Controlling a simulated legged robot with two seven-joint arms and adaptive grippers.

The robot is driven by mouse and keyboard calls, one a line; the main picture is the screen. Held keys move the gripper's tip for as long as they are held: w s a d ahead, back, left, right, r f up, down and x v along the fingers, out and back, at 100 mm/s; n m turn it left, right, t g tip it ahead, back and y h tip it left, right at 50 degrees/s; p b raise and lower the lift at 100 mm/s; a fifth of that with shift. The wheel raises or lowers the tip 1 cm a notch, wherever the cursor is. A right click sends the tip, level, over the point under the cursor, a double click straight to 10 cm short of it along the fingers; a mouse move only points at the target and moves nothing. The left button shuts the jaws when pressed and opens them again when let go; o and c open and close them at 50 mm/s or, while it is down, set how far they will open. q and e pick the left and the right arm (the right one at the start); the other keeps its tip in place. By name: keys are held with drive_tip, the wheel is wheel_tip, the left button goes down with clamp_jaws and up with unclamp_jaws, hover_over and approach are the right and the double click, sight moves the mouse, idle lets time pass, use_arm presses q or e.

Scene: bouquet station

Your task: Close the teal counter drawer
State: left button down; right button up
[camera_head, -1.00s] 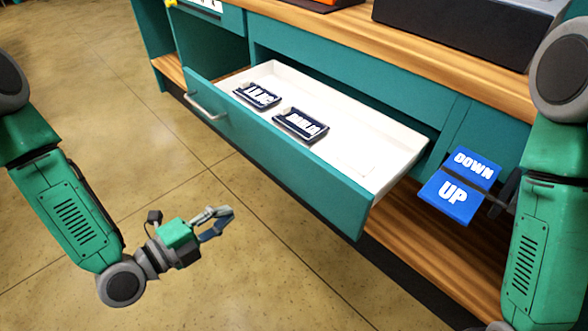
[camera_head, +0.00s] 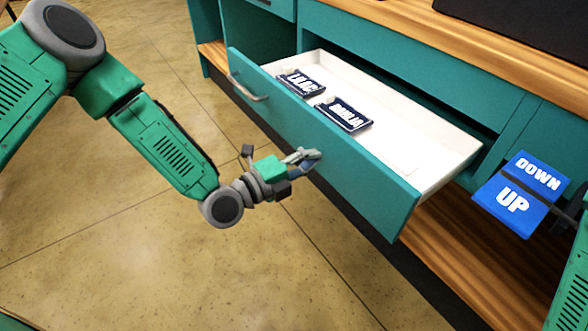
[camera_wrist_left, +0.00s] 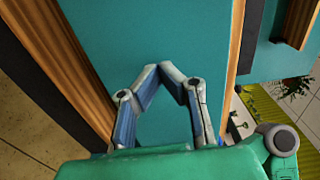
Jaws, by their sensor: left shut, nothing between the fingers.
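The teal counter drawer (camera_head: 355,175) stands pulled out from the counter, its white inside showing. Its metal handle (camera_head: 246,88) is on the left part of the front. My left gripper (camera_head: 316,154) is shut and empty, with its fingertips at the drawer front, right of the handle. I cannot tell whether they touch it. In the left wrist view, the left gripper (camera_wrist_left: 173,68) has its fingertips together before a teal surface. Part of my right arm shows at the right edge; its gripper is out of view.
Two dark labelled cases, one (camera_head: 301,83) on the left and one (camera_head: 343,116) nearer the middle, lie in the drawer. Blue DOWN and UP plates (camera_head: 512,207) stick out right of the drawer. A wooden lower shelf (camera_head: 440,250) lies below. The floor (camera_head: 130,255) in front is clear.

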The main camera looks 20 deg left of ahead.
use_arm(q)
drive_tip(key=shift+w+d, duration=0.35)
drive_tip(key=shift+d, duration=0.1)
use_arm(e)
drive_tip(key=shift+d+f, duration=0.15)
